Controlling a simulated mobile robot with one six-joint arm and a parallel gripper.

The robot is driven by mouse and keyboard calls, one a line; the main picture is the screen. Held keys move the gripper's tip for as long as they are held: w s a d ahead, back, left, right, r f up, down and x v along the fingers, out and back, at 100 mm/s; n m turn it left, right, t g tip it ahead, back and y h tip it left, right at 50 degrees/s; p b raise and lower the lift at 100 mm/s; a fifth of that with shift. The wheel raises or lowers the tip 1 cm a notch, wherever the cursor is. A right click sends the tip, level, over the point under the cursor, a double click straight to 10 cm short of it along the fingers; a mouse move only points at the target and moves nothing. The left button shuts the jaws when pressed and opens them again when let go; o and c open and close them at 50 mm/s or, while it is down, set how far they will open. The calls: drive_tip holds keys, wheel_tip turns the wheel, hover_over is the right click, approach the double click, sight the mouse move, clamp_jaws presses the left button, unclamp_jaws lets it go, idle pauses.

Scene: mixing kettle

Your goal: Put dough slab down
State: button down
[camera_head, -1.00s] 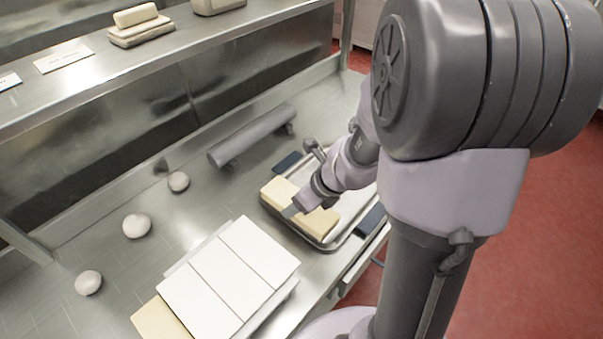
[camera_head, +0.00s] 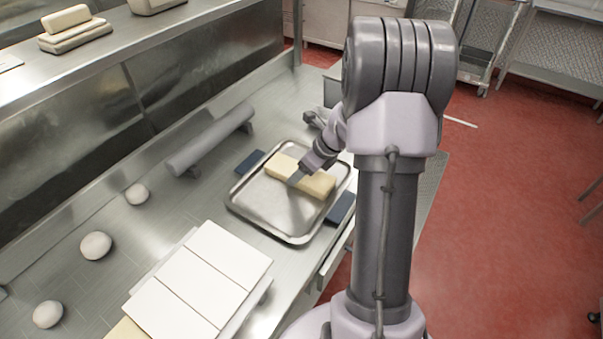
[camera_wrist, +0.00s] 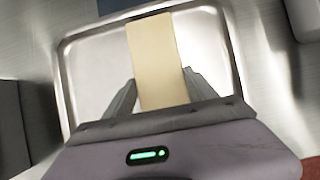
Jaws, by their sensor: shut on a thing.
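The dough slab (camera_head: 316,184) is a long, pale yellow block. It is over the far part of a metal tray (camera_head: 262,226) on the steel counter. My gripper (camera_head: 297,177) is shut on the slab, with a finger on its near side. In the wrist view my gripper (camera_wrist: 155,92) has one finger on each side of the slab (camera_wrist: 153,50), and the tray (camera_wrist: 208,45) shows behind it. I cannot tell whether the slab touches the tray floor. The arm hides part of the slab's middle.
Dark blue pads (camera_head: 249,162) lie at the tray's ends. A grey roller (camera_head: 210,140) stands behind it. White boards (camera_head: 200,278) lie at the near side. Several dough balls (camera_head: 95,245) sit on the left counter. The near part of the tray is bare.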

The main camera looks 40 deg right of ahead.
drive_tip(key=shift+r, duration=0.15)
drive_tip(key=shift+c, duration=1.4)
unclamp_jaws()
